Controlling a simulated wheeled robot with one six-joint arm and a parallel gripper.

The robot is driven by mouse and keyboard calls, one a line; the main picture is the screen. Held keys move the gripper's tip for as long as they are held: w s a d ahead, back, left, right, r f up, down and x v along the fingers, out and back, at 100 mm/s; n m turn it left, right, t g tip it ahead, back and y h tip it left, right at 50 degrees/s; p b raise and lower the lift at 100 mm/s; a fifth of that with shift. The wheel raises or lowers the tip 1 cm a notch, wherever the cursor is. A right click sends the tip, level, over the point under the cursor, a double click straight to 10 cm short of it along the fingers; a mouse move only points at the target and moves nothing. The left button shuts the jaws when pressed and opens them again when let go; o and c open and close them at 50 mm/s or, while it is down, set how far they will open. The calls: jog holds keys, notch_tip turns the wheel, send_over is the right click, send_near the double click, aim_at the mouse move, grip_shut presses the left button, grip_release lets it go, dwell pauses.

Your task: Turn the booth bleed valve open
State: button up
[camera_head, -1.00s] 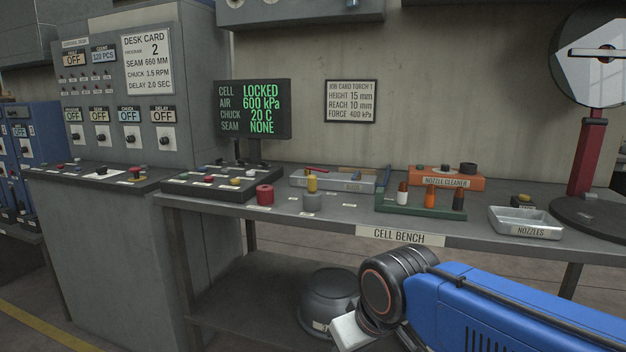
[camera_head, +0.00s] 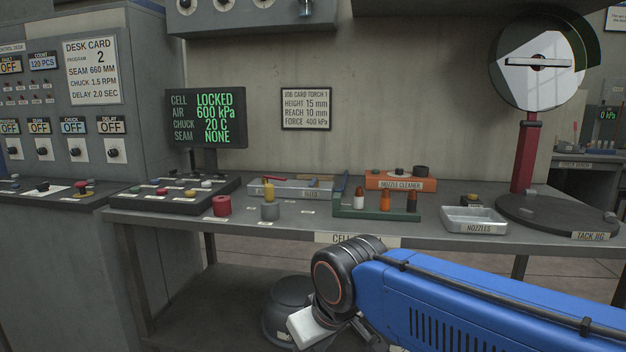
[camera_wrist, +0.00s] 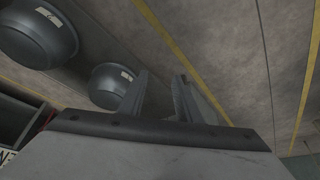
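No part labelled as a booth bleed valve can be made out in either view. My gripper (camera_wrist: 164,76) shows in the wrist view with its two fingers apart and nothing between them, over the floor and beside dark round pots. In the head view my blue arm reaches in front of the bench, and its fingertips cannot be made out there. A cell display (camera_head: 206,118) reads LOCKED, air 600 kPa, chuck 20 C, seam NONE. A smaller display at far right (camera_head: 607,115) reads 0 kPa.
The cell bench (camera_head: 300,222) carries a nozzle cleaner (camera_head: 400,182), a nozzles tray (camera_head: 474,220), a green rack (camera_head: 375,212) and a tack jig (camera_head: 560,215). A control desk (camera_head: 60,245) stands left. A dark pot (camera_head: 285,305) sits below the bench.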

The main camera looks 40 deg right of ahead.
jog(key=w+d+r+m, duration=0.2)
jog(key=w+d+r, duration=0.1)
jog(key=w+r, duration=0.85)
notch_tip(320, 180, up, 27)
jog(key=m+g+h, duration=0.2)
jog(key=m+h, duration=0.1)
jog(key=m, duration=0.4)
send_over(312, 183)
jog(key=s+a, duration=0.5)
jog(key=x, duration=1.7)
jog(key=shift+w+f, duration=0.2)
grip_shut()
